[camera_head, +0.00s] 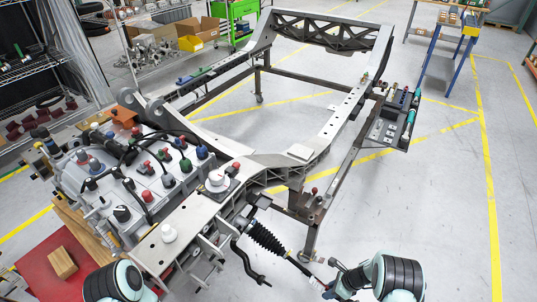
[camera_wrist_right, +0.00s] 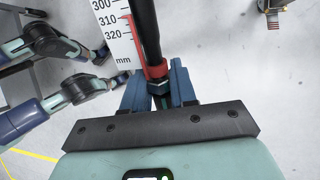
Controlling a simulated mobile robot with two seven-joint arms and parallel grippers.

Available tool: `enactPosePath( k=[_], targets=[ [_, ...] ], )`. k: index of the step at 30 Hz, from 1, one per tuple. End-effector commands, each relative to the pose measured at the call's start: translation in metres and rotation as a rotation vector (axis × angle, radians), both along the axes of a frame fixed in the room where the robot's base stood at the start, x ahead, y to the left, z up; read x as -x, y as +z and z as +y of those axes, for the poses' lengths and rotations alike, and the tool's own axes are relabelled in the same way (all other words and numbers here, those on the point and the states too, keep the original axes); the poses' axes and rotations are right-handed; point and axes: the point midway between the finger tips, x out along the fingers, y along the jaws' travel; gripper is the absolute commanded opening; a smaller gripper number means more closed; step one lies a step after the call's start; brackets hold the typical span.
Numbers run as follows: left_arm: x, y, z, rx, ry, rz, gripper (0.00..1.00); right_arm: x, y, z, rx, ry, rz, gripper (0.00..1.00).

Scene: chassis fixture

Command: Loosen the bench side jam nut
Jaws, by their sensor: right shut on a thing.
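A steering rack's black bellows (camera_head: 266,238) hangs off the chassis fixture, and a thin dark tie rod (camera_head: 299,267) runs from it down to the right. My right gripper (camera_head: 327,286) is at the rod's lower end. In the right wrist view the right gripper (camera_wrist_right: 160,95) has its blue fingers closed on either side of a hex jam nut (camera_wrist_right: 159,88). A red collar (camera_wrist_right: 157,72) sits against the nut, with the black rod beyond it. The fingers hide the nut's sides. My left arm shows at the lower left in the head view, but its gripper is out of view.
A white millimetre scale (camera_wrist_right: 118,32) lies beside the rod. The grey chassis frame (camera_head: 320,140) fills the middle. A small tool tray (camera_head: 388,133) is at its right side. A black bent bar (camera_head: 250,265) hangs left of the rod.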

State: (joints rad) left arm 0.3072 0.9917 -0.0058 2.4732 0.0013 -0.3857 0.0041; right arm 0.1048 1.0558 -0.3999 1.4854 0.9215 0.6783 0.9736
Motion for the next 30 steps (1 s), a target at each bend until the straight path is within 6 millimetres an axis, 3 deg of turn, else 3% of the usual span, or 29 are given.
enactPosePath(
  k=[15,30],
  targets=[
    [-0.003,0.006,0.0,0.0,0.0,-0.003,0.43,0.004,-0.002,0.001,-0.019,0.019,0.037,0.0],
    [-0.009,0.017,0.0,0.0,0.0,-0.01,0.43,0.005,-0.002,0.001,-0.105,0.097,0.183,0.0]
  ],
)
